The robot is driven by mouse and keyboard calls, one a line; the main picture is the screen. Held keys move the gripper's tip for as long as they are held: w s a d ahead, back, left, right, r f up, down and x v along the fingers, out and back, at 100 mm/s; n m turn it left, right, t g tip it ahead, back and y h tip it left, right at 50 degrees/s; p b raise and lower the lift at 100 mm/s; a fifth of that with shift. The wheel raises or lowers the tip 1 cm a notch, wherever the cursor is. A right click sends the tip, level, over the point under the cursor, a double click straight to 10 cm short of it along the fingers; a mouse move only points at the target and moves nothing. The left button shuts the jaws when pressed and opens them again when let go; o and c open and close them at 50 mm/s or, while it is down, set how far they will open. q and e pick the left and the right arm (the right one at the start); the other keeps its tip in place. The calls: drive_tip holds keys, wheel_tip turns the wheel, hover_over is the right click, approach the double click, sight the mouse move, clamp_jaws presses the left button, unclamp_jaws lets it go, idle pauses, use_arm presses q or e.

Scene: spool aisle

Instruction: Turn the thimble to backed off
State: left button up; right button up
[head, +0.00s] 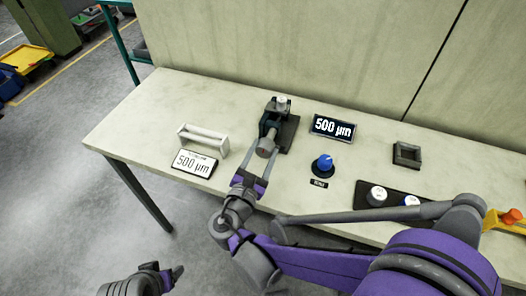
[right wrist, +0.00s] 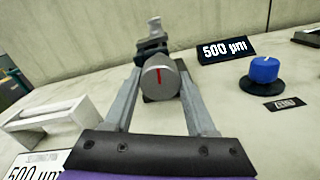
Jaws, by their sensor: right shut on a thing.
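The thimble (head: 266,146) is a grey cylinder at the front of a dark micrometer fixture (head: 285,130) on the bench. In the right wrist view the thimble (right wrist: 160,78) shows its round end face with a red line, near upright and leaning slightly left at its top. My right gripper (head: 262,154) is shut on the thimble, with one finger on each side of it; the fingers also show in the right wrist view (right wrist: 160,88). My left gripper (head: 174,275) is at the lower left, off the bench; its jaw state is unclear.
A dark display (head: 333,127) reads 500 µm, and a white card (head: 194,163) also reads 500 µm. A blue knob (head: 323,164) stands right of the fixture, a pale handle-shaped block (head: 203,139) left.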

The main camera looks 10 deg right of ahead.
drive_tip(key=o, duration=1.4)
drive_tip(key=v, duration=1)
drive_tip(key=shift+s+a, duration=0.25)
drive_tip(key=shift+s, duration=0.1)
